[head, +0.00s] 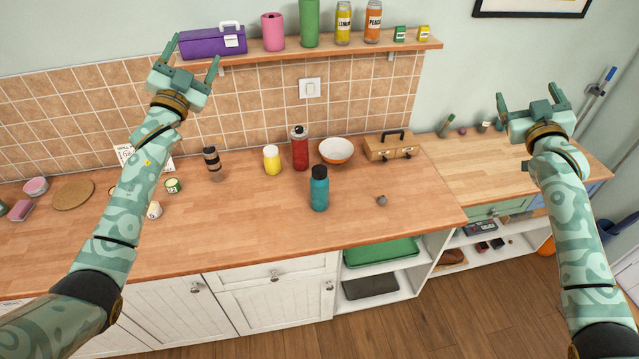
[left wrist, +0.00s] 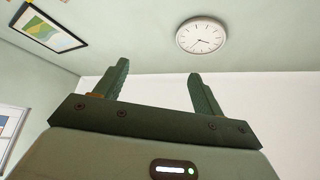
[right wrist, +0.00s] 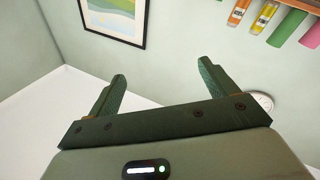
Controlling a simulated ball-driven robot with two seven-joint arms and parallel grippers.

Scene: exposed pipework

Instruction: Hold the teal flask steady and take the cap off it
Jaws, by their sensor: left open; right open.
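The teal flask (head: 319,194) stands upright on the wooden counter, near its front edge, in the head view. Its black cap (head: 319,172) sits on top of it. My left gripper (head: 198,62) is open and empty, raised at the upper left, well apart from the flask. It also shows open in the left wrist view (left wrist: 158,85). My right gripper (head: 530,103) is open and empty, raised at the right, also far from the flask. It shows open in the right wrist view (right wrist: 161,85). Neither wrist view shows the flask.
Behind the flask stand a red bottle (head: 300,151), a yellow jar (head: 272,160) and a white-orange bowl (head: 336,150). A small grey object (head: 381,200) lies to its right. A wooden box (head: 392,148) is further back.

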